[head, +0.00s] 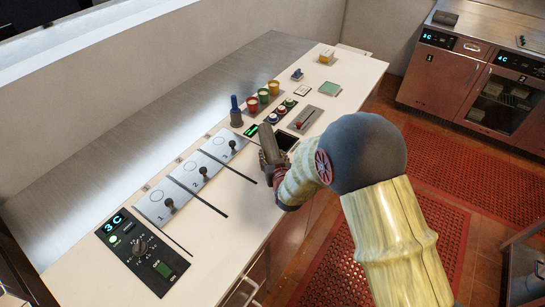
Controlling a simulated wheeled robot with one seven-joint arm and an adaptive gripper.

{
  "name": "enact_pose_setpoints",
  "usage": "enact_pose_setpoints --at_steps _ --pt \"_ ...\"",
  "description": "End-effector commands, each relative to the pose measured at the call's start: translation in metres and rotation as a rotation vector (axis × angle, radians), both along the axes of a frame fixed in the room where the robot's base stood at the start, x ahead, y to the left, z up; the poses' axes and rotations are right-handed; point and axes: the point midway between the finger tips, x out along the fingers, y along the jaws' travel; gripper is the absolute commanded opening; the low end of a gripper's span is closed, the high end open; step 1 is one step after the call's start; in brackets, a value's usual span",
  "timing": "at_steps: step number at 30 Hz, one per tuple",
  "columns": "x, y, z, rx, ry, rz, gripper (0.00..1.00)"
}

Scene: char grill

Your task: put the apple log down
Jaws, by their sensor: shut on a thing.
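My gripper (268,160) is over the white counter (245,207), near its front edge. It is shut on a grey-brown, roughly cylindrical piece, which I take to be the apple log (267,140). The log stands nearly upright out of the jaws, tilted a little. My gripper and wrist hide its lower end, and I cannot tell whether it touches the counter. Just to the right of the log is a dark square recess or screen (286,141).
Left are numbered lever plates (184,186) and a control panel (142,251). Behind are a dark blue bottle (236,112), coloured cups (264,95) and a red-lever plate (305,119). Steel cabinets (450,72) stand across the red mat (440,165).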

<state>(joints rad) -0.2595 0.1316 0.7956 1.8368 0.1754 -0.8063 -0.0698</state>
Motion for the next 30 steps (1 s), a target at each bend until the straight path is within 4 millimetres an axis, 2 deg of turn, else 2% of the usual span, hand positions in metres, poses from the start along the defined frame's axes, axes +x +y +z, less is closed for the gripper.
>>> enact_pose_setpoints --at_steps 1,2,3,11,23,26,30 --pt "0.001 0.000 -0.001 0.000 -0.003 0.000 0.04" --pt "0.000 0.000 -0.003 0.000 0.001 0.000 0.47" --pt "0.000 0.000 -0.002 0.000 0.001 0.000 0.49" --pt "0.000 0.000 -0.002 0.000 0.001 0.000 0.64" --pt "0.000 0.000 0.002 0.000 0.001 0.000 0.65" --pt "-0.010 -0.001 0.007 0.000 0.000 0.001 0.65" --pt "-0.034 -0.004 0.017 -0.001 0.000 0.001 0.65"
